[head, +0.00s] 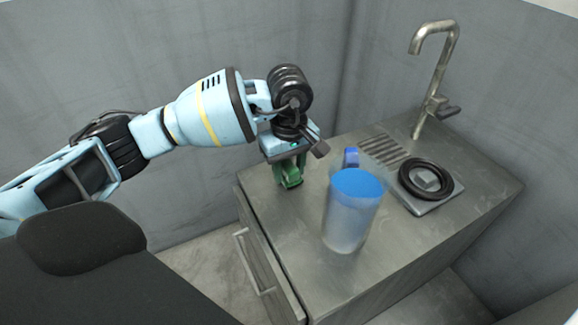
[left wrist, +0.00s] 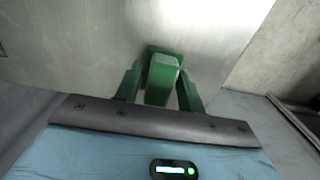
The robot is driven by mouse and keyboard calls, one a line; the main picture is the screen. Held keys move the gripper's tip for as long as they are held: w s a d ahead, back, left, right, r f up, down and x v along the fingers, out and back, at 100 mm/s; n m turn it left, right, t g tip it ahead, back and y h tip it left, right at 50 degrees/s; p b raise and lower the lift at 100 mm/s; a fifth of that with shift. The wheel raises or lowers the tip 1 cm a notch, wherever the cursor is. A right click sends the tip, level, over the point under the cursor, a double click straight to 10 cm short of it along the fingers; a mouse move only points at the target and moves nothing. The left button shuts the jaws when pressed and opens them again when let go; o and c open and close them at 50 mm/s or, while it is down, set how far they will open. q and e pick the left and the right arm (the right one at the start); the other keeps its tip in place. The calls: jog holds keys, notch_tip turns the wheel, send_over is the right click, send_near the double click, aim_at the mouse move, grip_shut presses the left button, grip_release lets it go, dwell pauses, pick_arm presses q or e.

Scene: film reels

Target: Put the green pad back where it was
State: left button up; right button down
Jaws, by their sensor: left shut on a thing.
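My left gripper (head: 290,172) points down over the left back corner of the metal counter, its green fingers around the green pad (left wrist: 163,80). In the left wrist view the gripper (left wrist: 162,92) has the pad's block between its two fingers, with a wider green part at its far end. In the head view the pad is hard to tell from the green fingers. It is low over the counter top; I cannot tell whether it touches it. My right gripper is not in view.
The metal counter (head: 290,245) carries a clear jug with a blue lid (head: 357,185), right of my gripper. Farther right, a black ring (head: 426,180) lies around a small grey block on a grey plate (head: 440,204). A faucet (head: 436,75) stands behind. Bare counter lies left of the jug.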

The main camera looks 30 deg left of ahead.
aim_at(289, 164)
pick_arm(q)
jog(key=shift+f, duration=0.45)
jog(key=o, duration=1)
jog(key=shift+o, duration=0.2)
jog(key=shift+r, duration=0.2)
jog(key=shift+r, duration=0.35)
notch_tip(289, 164, up, 7)
jog(key=shift+w+a+r, duration=0.1)
jog(key=shift+w+r, duration=0.05)
